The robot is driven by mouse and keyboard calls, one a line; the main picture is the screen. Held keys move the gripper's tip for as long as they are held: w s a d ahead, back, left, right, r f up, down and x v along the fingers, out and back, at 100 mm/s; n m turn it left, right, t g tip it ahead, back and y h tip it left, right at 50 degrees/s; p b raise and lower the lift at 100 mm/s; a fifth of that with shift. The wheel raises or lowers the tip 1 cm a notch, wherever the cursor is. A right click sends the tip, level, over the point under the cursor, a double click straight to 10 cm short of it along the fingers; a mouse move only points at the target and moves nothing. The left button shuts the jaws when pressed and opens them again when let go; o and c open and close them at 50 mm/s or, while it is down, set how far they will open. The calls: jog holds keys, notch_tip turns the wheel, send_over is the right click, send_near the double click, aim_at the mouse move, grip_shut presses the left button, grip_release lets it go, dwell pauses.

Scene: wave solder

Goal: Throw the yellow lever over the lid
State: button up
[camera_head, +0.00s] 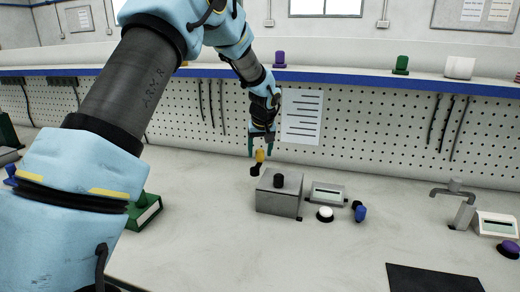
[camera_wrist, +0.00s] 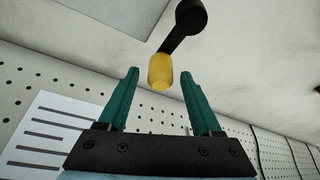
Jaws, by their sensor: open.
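The lever has a yellow grip (camera_head: 260,155) on a black arm. It stands at the left back of a grey metal box (camera_head: 278,203) with a black knob (camera_head: 279,181) on its lid. My gripper (camera_head: 261,143) is just above the yellow grip, fingers pointing down. In the wrist view the yellow grip (camera_wrist: 160,73) lies between the two teal fingertips, with gaps on both sides. The black arm (camera_wrist: 178,40) runs up and right from it to a round black end. The gripper is open and holds nothing.
Right of the box are a small display unit (camera_head: 328,194), a white button (camera_head: 325,214) and a blue knob (camera_head: 360,213). A green box (camera_head: 145,212) stands left, partly behind my arm. A pegboard (camera_head: 395,125) rises behind. The bench front is mostly clear.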

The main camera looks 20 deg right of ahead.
jog(key=shift+f, duration=0.1)
jog(key=shift+c, duration=0.3)
grip_shut()
dwell(1.1)
